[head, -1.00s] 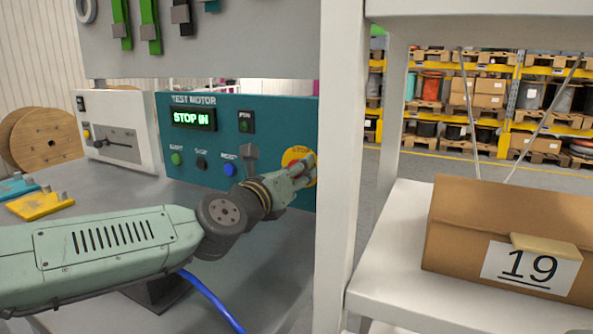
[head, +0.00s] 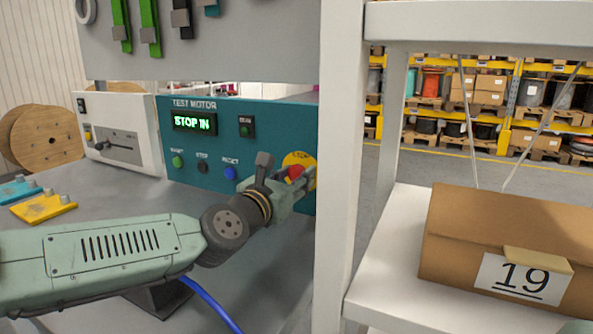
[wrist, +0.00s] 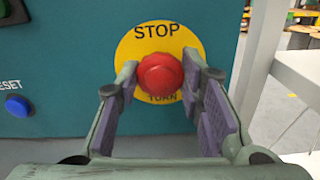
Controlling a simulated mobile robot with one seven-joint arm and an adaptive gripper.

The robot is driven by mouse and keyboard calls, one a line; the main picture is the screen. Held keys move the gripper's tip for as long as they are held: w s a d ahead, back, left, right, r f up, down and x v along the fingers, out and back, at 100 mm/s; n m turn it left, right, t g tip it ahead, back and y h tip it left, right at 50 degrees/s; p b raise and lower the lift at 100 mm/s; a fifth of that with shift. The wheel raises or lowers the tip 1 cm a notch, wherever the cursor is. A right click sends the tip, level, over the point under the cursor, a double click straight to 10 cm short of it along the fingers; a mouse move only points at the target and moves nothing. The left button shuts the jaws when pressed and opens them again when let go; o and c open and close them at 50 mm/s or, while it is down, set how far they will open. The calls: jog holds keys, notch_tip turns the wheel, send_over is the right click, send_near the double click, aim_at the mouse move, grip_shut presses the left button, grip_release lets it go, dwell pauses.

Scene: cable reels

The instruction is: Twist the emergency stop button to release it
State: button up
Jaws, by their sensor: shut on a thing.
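The red emergency stop button (wrist: 160,75) sits on a round yellow plate (wrist: 137,50) marked STOP and TURN, on the teal test motor panel (wrist: 75,60). In the wrist view my gripper (wrist: 158,80) has one finger on each side of the button, closed on it. In the head view my gripper (head: 295,180) is at the right end of the panel, and the red button (head: 296,172) shows partly between the fingers. The panel display (head: 194,122) reads STOP IN.
A white post (head: 342,160) stands just right of the gripper. Beyond it, a shelf holds a cardboard box (head: 450,240) labelled 19. Green, black and blue buttons line the panel left of my gripper; the blue reset button (head: 230,173) is nearest. A blue cable (head: 212,304) hangs below my arm.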

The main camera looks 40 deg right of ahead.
jog(key=shift+m, duration=0.9)
jog(key=shift+s+a, duration=0.2)
jog(key=shift+a, duration=0.15)
jog(key=o, duration=0.8)
jog(key=shift+a, duration=0.15)
jog(key=v, duration=0.7)
jog(key=shift+s+a+p, duration=0.2)
jog(key=shift+a+p, duration=0.15)
jog(key=shift+p, duration=0.05)
